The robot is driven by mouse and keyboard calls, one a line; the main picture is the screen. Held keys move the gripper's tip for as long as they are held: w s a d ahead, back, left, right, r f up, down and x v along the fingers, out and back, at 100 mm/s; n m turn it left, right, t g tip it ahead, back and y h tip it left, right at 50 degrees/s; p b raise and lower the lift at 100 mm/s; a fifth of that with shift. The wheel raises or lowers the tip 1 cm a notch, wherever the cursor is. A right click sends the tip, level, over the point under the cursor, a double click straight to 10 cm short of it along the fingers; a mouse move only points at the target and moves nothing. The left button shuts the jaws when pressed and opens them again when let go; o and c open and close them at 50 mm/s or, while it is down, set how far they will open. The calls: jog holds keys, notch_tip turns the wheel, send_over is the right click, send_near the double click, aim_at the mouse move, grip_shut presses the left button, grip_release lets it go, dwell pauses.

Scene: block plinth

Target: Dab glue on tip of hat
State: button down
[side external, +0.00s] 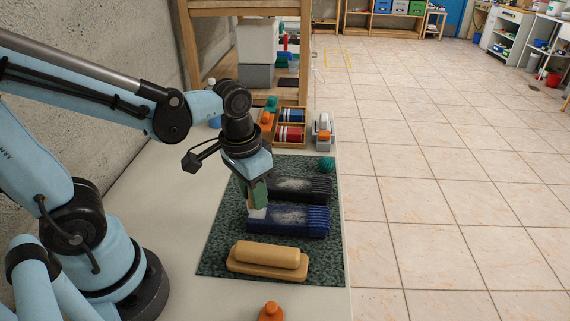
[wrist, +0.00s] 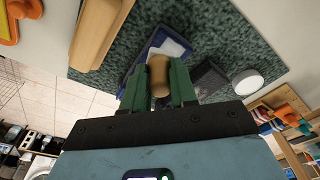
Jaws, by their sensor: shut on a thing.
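My gripper (side external: 258,196) points down over the left end of a dark blue ribbed piece (side external: 300,221) with a whitish patch on top. Its green fingers show in the wrist view (wrist: 159,88), shut on a tan round-ended piece (wrist: 159,74). A pale part shows below the fingers in the side view, close to the blue piece; I cannot tell whether they touch. A black ribbed piece (side external: 315,188), also whitened on top, lies just behind. No hat or glue bottle can be made out for certain.
A tan rounded block on a base (side external: 268,257) lies at the front of the dark green mat (side external: 217,262). A teal round thing (side external: 326,164) sits at its back right. Wooden trays (side external: 290,143) with coloured spools and a grey-and-white holder (side external: 323,131) stand behind.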

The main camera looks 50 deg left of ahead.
jog(key=shift+r, duration=2.25)
jog(key=shift+f, duration=2.95)
notch_tip(320, 180, down, 2)
jog(key=shift+f, duration=0.1)
jog(key=shift+w+a+r, duration=0.5)
jog(key=shift+w+a, duration=0.05)
jog(key=shift+a, duration=0.05)
jog(key=shift+w+a+f, duration=0.25)
jog(key=shift+w+a, duration=0.15)
jog(key=shift+w, duration=0.05)
jog(key=shift+w+a+f, duration=0.2)
jog(key=shift+w+a, duration=0.15)
jog(key=shift+w, duration=0.1)
jog(key=shift+s+d, duration=1.4)
jog(key=shift+s, duration=0.05)
jog(key=shift+r, duration=4)
